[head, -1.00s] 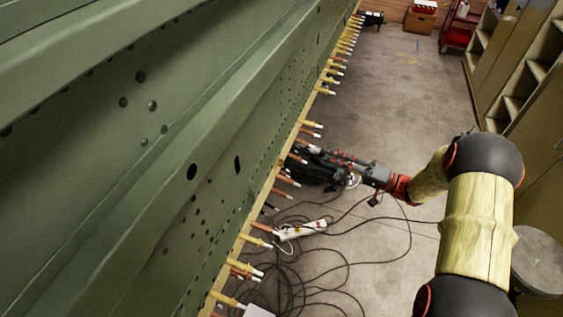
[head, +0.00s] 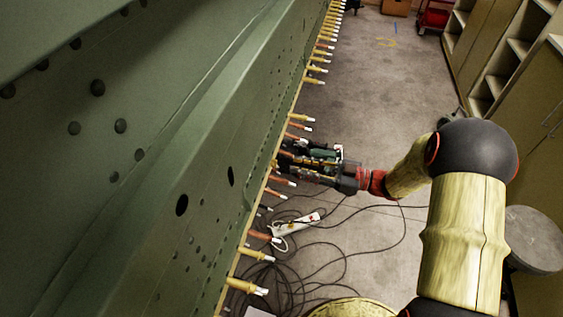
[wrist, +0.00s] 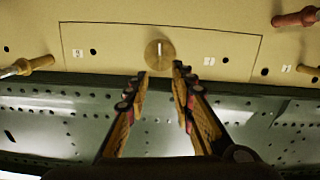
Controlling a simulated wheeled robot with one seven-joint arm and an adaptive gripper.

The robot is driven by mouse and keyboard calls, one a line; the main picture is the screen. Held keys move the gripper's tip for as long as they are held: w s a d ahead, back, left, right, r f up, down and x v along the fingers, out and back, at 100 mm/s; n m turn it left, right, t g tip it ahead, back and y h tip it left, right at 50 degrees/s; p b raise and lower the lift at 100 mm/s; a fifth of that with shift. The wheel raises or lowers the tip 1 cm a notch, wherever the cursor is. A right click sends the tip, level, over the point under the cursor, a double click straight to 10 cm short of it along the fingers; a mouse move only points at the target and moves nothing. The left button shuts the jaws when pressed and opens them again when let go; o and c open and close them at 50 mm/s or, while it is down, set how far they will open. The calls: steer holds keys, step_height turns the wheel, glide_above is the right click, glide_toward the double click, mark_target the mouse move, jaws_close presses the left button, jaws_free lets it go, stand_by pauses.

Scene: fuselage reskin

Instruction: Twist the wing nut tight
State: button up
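The wing nut (wrist: 159,54) is a round tan disc with a pale narrow wing standing upright across its middle. It sits on the tan panel (wrist: 110,62), inside a dark rectangular outline, in the upper middle of the wrist view. My gripper (wrist: 160,74) is open, with one finger just below each side of the nut. The space between the fingertips is empty, and the wing is not between them. In the head view, my gripper (head: 302,160) reaches left to the panel's edge among the pins, and the nut cannot be made out there.
Copper and brass pins stick out along the panel edge, such as a brass one (wrist: 35,64) and a reddish one (wrist: 294,18). Green riveted skin (head: 150,120) fills the left. Cables and a power strip (head: 297,224) lie on the floor. Shelves (head: 510,50) stand right.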

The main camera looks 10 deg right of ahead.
mark_target(274, 163)
steer(key=x, duration=0.6)
steer(key=shift+b, duration=0.4)
steer(key=shift+c, duration=1.2)
steer(key=c, duration=0.4)
